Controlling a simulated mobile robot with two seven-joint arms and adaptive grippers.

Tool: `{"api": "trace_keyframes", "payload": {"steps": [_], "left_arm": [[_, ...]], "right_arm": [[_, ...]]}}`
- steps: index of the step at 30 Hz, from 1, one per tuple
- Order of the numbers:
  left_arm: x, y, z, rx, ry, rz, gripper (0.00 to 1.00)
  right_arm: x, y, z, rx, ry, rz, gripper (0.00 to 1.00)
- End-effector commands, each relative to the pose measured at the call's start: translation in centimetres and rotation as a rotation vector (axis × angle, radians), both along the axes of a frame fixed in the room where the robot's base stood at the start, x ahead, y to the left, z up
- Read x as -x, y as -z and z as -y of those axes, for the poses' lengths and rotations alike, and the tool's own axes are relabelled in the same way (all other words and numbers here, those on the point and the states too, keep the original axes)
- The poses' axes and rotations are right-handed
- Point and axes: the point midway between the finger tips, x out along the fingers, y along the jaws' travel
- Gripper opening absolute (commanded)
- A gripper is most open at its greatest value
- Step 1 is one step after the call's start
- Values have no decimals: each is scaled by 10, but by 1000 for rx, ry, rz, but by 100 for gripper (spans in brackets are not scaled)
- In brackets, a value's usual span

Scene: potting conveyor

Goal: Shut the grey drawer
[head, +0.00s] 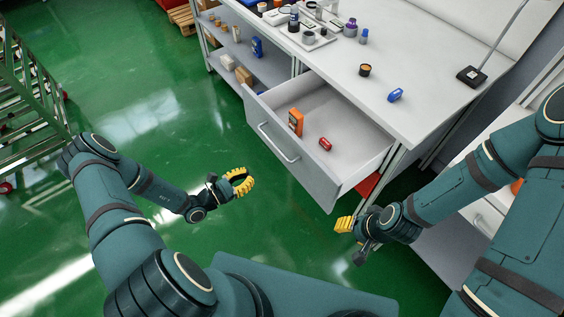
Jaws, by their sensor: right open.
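The grey drawer (317,186) stands pulled well out from under the white worktop, with its inside in plain view. A bar handle (279,144) runs along its front. An orange device (296,121) and a small red object (325,144) lie inside it. My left gripper (241,181), with yellow fingers, is to the left of the drawer front, apart from the handle and seemingly empty; its finger gap is unclear. My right gripper (344,224) is open and empty near the drawer's front right corner; the view does not settle whether they touch.
The worktop (420,115) above holds a dark round jar (365,70), a blue object (395,95), a black-based stand (471,76) and a tray (306,38) of small items. Shelves (236,50) stand left of the drawer. A green rack (30,95) is far left. Green floor before the drawer is clear.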

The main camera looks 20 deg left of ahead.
Motion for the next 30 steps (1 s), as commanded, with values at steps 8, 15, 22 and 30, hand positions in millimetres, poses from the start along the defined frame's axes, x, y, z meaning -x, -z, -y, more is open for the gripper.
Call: {"api": "trace_keyframes", "payload": {"steps": [8,15,22,30], "left_arm": [[-23,0,16,5,-9,5,0],[-61,0,46,5,-7,4,0],[-92,1,70,4,-7,3,0],[-110,0,83,3,-8,3,0]], "right_arm": [[0,3,0,0,-1,1,47],[-1,9,0,1,0,4,47],[-3,16,0,1,2,7,47],[-4,19,0,1,1,9,47]]}}
